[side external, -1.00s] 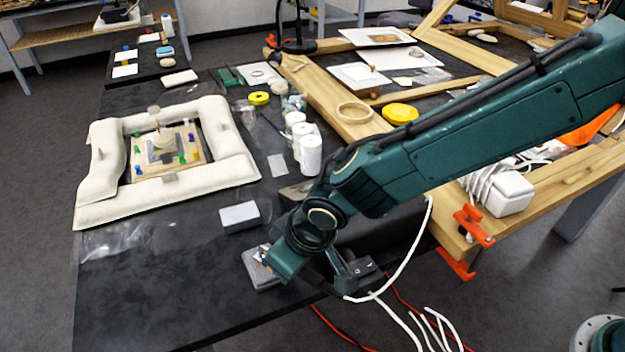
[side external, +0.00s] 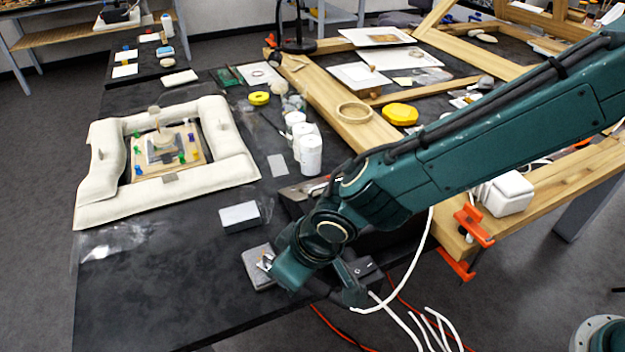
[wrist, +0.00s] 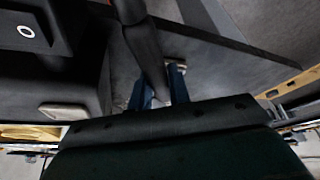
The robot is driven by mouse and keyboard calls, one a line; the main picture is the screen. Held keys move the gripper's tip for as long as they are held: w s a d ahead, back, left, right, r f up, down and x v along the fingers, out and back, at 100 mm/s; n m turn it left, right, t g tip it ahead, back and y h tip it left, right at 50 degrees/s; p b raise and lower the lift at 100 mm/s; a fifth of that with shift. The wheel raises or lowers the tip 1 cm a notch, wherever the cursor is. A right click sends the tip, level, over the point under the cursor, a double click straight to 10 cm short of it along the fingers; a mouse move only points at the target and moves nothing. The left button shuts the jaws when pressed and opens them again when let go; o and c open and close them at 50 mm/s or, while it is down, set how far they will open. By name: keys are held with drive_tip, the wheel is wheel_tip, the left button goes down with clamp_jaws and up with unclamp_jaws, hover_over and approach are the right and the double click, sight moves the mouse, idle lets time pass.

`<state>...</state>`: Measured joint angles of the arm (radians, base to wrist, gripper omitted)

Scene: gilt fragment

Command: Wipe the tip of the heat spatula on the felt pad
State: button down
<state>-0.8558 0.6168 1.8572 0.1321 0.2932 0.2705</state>
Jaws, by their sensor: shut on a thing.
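In the wrist view my gripper (wrist: 160,88) has its blue fingers shut around a thick black handle, seemingly the heat spatula (wrist: 145,48). Its tip cannot be made out. In the side view my gripper (side external: 288,271) is low over the table's front edge, mostly seen from behind. A grey pad (side external: 255,280), likely the felt pad, lies flat just left of it. A small pale metallic piece shows on the pad's top, close against my gripper. I cannot tell whether it is the spatula's tip or whether it touches the pad.
A black box with a switch (side external: 366,271) stands right of my gripper, with white cables beside it. A pale-topped block (side external: 240,216) lies behind the pad. White jars (side external: 310,155) and a padded cushion ring (side external: 95,190) stand farther back.

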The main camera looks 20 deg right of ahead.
drive_tip(key=shift+w, duration=0.2)
drive_tip(key=shift+w, duration=0.8)
drive_tip(key=shift+w, duration=0.1)
drive_tip(key=shift+w+a, duration=0.1)
drive_tip(key=shift+w, duration=0.85)
drive_tip(key=shift+s, duration=0.15)
drive_tip(key=shift+s, duration=0.9)
drive_tip(key=shift+s, duration=0.15)
drive_tip(key=shift+s, duration=0.85)
